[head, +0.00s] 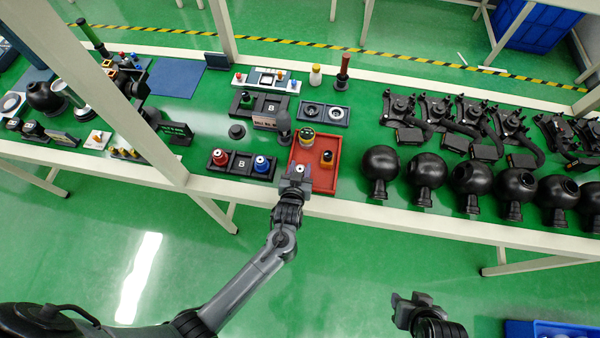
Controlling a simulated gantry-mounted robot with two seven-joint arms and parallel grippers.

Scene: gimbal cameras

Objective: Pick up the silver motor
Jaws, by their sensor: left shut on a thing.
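My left gripper (297,173) is at the front left corner of the red tray (325,184), near the table's front edge. It is shut on a small silver-white part, which looks like the silver motor (299,168). The fingers hide most of this part, and I cannot tell whether it touches the tray. My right gripper (413,300) is low in front of the table, away from all objects. Its fingers are too small and dark to judge.
Black spheres (381,165) stand to the right. Green floor lies open in front.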

